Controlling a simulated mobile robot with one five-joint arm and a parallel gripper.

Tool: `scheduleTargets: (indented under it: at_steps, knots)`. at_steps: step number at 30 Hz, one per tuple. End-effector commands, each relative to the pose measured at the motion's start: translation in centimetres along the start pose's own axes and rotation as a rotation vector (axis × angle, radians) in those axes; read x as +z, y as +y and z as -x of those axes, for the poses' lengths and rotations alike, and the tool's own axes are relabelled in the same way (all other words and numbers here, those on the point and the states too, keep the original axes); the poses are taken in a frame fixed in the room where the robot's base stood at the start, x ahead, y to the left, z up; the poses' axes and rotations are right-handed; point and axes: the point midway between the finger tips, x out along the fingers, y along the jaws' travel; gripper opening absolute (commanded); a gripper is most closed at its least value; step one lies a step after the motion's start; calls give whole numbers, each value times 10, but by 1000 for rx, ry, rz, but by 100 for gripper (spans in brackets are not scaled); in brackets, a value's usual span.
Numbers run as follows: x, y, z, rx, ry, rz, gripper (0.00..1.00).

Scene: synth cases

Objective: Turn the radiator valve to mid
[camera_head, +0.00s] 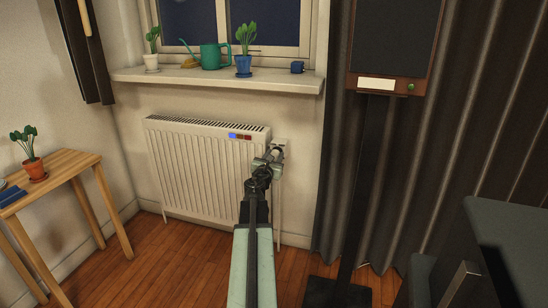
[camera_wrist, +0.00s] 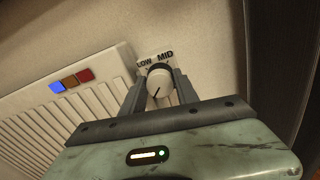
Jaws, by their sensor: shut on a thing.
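The radiator valve is a pale round knob (camera_wrist: 158,80) with a dark collar, at the radiator's right end; in the head view it is small and partly covered (camera_head: 278,151). My gripper (camera_wrist: 159,86) is shut on the knob, one finger on each side; it also shows in the head view (camera_head: 271,159). A plate (camera_wrist: 157,57) behind the knob reads LOW at left and MID at right. A thin dark line shows on the knob's face, but I cannot tell for sure which label its pointer end faces.
The white radiator (camera_head: 198,170) bears blue, brown and red squares (camera_head: 240,136). Above it, a windowsill (camera_head: 215,81) holds plants, a green watering can (camera_head: 209,56) and a blue mug (camera_head: 297,67). A dark stand (camera_head: 365,190) and curtain (camera_head: 470,130) are right; a wooden table (camera_head: 65,172) is left.

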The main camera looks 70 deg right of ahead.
Motion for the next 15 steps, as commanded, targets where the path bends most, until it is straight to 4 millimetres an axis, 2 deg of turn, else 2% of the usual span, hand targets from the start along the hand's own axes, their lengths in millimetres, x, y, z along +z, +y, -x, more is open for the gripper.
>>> scheduleTargets:
  at_steps: [8, 15]
  knots:
    - [0, -1, -6, 1, -3, -62, 0]
    - [0, -2, -7, 1, -8, -231, 0]
